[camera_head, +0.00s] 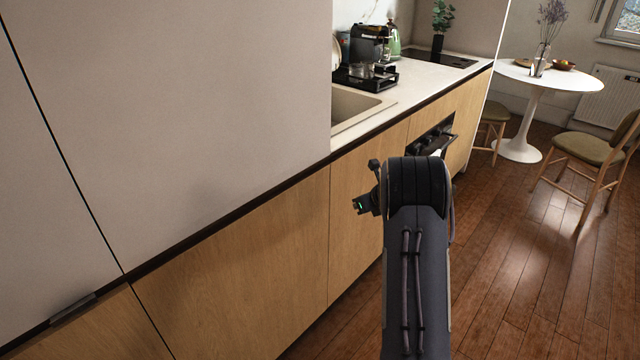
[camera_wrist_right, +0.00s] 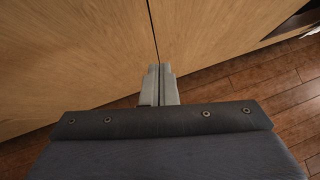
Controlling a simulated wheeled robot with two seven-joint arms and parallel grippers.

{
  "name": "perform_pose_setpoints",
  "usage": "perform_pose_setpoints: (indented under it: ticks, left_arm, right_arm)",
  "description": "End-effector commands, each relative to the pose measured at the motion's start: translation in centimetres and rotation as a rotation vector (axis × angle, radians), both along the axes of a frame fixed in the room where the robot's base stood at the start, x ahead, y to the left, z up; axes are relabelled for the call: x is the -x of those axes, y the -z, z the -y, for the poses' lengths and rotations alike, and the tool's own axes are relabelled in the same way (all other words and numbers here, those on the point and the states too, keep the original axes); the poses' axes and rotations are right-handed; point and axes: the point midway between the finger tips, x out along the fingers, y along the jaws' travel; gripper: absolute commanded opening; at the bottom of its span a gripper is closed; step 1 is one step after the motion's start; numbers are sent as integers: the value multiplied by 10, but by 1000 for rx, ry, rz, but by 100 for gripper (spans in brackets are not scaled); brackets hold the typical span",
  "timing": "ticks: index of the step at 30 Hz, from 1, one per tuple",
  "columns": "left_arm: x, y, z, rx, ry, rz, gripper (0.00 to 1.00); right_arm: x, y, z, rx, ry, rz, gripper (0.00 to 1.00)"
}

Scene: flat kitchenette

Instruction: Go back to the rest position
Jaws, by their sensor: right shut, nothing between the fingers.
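My right arm reaches forward from the bottom of the head view, and its gripper (camera_head: 368,190) shows in part at the left side of the wrist, close in front of the wooden lower cabinets (camera_head: 355,225). In the right wrist view the two grey fingers of the right gripper (camera_wrist_right: 159,84) are together and hold nothing. They point toward the seam between two cabinet doors (camera_wrist_right: 100,60). Whether the fingertips touch the doors I cannot tell. My left gripper is in neither view.
A tall pale cabinet (camera_head: 180,120) fills the left. The counter (camera_head: 425,85) carries a sink (camera_head: 350,105), a coffee machine (camera_head: 370,45) and a hob (camera_head: 440,59). A round white table (camera_head: 548,76) and chairs (camera_head: 590,150) stand at the right. The wooden floor (camera_head: 520,260) is clear.

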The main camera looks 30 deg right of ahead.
Motion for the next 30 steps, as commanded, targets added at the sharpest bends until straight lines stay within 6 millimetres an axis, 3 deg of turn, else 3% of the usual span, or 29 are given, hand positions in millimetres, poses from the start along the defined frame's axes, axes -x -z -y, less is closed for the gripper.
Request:
perform_pose_setpoints:
  ticks: [6, 9, 11, 14, 15, 17, 19, 22, 27, 30]
  left_arm:
    - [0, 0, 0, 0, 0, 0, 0]
    - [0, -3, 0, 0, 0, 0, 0]
    - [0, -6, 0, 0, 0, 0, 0]
    - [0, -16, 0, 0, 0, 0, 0]
    - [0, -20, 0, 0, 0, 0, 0]
    - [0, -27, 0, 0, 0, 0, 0]
    - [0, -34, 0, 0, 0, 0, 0]
    - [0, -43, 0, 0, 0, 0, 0]
    - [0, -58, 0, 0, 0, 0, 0]
    - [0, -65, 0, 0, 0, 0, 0]
  right_arm:
    - [0, -2, 0, -2, 2, 2, 0]
    - [-1, -18, 0, -37, 61, 43, 0]
    - [-2, -41, 0, -94, 156, 103, 0]
    - [3, -104, -2, -295, 423, 264, 0]
    - [11, -132, -5, -418, 566, 337, 0]
    - [29, -167, -13, -630, 781, 429, 0]
    - [56, -197, -29, -896, 1022, 496, 0]
    - [102, -219, -67, -1277, 1348, 506, 0]
    - [186, -220, -165, -1795, 1859, 291, 0]
    - [233, -212, -224, -1958, 2118, 91, 0]
